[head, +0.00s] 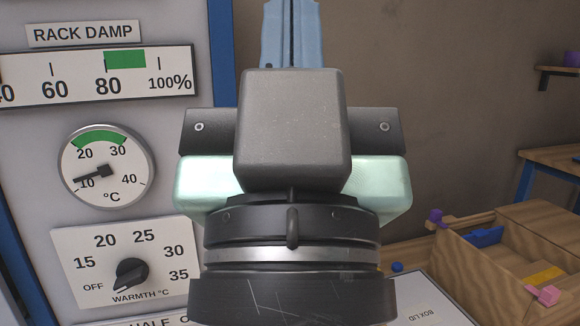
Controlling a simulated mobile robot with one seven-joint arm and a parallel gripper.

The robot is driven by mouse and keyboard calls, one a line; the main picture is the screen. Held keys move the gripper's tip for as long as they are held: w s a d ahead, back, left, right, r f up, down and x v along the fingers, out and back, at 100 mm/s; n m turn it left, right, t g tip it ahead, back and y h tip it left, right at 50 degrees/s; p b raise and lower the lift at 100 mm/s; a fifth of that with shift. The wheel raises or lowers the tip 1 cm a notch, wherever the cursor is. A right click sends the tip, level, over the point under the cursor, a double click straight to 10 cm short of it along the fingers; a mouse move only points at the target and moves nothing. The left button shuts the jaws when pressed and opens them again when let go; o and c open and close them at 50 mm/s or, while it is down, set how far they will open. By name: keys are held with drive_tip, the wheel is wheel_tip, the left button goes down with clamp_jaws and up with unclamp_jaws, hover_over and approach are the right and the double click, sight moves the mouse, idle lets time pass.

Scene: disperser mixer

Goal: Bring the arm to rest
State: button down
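My gripper (291,8) stands in the middle of the view, seen from behind, with the dark wrist and pale green hand below it. Its two light blue fingers point up and lie close together, with only a thin dark line between them. The upper ends reach the top edge of the picture. I see nothing held between the fingers. My arm below the wrist is outside the view.
A grey panel on the left carries a damp scale (98,76), a round thermometer (107,166) and a warmth knob (131,275). A wooden box (500,260) with coloured pieces stands at lower right. A wooden shelf (556,71) and a table (552,158) are at right.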

wheel_tip(320, 180, up, 24)
drive_tip(key=p, duration=2.2)
drive_tip(key=shift+r+p, duration=0.2)
drive_tip(key=shift+p, duration=0.2)
drive_tip(key=shift+a, duration=0.15)
